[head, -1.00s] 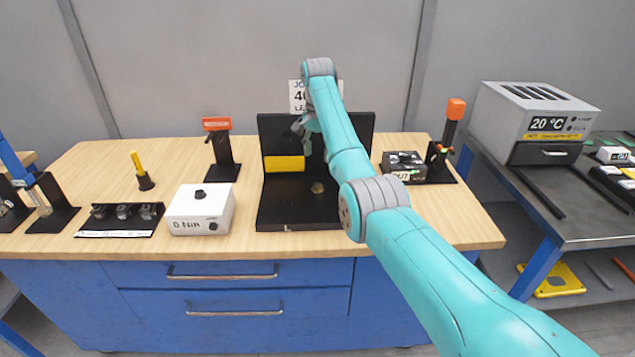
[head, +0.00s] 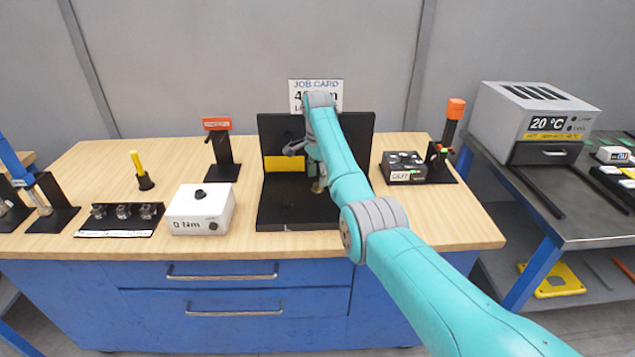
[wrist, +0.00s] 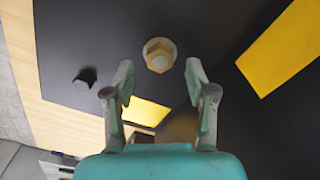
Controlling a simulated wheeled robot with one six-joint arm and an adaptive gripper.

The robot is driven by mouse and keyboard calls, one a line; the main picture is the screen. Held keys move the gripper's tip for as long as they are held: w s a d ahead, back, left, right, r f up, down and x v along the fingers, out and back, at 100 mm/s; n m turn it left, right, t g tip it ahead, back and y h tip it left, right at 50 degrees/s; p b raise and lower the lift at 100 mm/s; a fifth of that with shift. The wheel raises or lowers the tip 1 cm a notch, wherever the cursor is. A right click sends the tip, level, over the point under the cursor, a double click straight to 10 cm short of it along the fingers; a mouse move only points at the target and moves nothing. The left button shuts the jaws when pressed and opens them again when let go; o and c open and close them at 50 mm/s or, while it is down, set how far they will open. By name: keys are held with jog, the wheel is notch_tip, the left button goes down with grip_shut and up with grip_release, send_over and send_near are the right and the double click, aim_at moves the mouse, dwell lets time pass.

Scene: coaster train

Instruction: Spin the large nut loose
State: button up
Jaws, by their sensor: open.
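A brass hex nut (wrist: 159,54) on a pale round base is in the upper middle of the wrist view, on the black fixture (wrist: 85,30). It appears just beyond and between the tips of my gripper (wrist: 160,70), with a gap on both sides. My gripper is open and empty. In the head view my gripper (head: 295,148) is in front of the fixture's upright back panel (head: 355,125). There the brass-coloured piece (head: 318,186) on the fixture is partly hidden by my arm. A small dark knob-like piece (wrist: 85,77) stands left of the nut in the wrist view.
A yellow plate (head: 283,164) is on the fixture's back panel. A white torque box (head: 200,208) and a socket rack (head: 121,218) are to the left. A black button box (head: 403,168) and an orange-topped tool (head: 453,115) are to the right. The front worktop is clear.

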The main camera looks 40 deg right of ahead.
aim_at(318, 187)
jog(key=shift+f, duration=1.3)
jog(key=shift+c, duration=0.2)
grip_shut()
